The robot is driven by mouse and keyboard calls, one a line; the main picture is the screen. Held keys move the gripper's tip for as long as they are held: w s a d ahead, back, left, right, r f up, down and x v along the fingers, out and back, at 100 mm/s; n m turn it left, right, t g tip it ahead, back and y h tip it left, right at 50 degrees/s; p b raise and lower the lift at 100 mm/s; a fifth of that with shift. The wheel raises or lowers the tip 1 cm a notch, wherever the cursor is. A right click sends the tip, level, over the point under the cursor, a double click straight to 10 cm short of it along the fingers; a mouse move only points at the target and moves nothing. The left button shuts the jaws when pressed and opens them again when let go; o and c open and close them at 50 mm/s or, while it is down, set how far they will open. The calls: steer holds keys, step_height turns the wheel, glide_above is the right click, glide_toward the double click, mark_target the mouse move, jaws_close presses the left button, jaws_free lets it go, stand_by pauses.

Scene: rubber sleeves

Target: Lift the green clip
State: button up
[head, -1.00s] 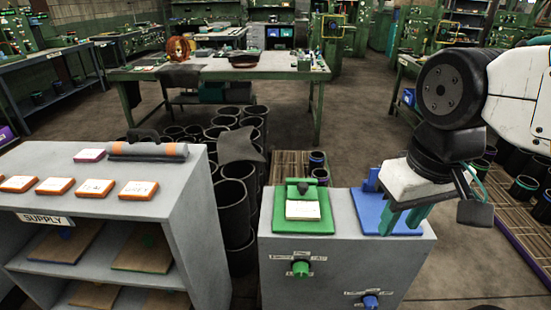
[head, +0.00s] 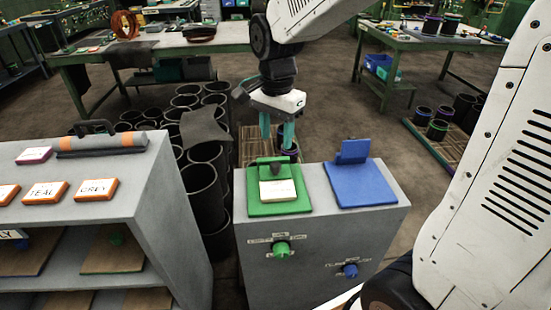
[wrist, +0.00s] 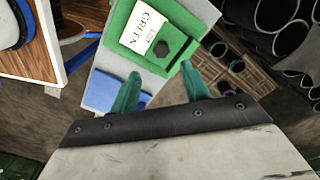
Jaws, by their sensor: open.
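The green clip (head: 270,163) is the dark green raised part at the far edge of a green board (head: 294,206). It holds a cream card (head: 279,191), which reads "GREEN" in the wrist view (wrist: 148,27). The board lies flat on top of a grey cabinet (head: 221,215). My gripper (head: 276,142) is open, with teal fingers pointing down, just beyond and above the clip. In the wrist view the clip (wrist: 176,46) sits ahead of the open fingers (wrist: 160,78), with nothing between them. I see no contact.
A blue board (head: 362,188) with its own raised clip lies to the right on the cabinet. Green (head: 281,249) and blue (head: 350,271) knobs are on its front. A supply shelf (head: 160,195) with labelled blocks stands left. Black sleeves (head: 203,195) crowd the floor behind.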

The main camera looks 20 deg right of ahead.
mark_target(276, 164)
steer(key=shift+w+f, duration=0.15)
steer(key=shift+f, duration=0.3)
step_height(276, 164, down, 7)
steer(key=shift+f, duration=0.1)
steer(key=c, duration=1)
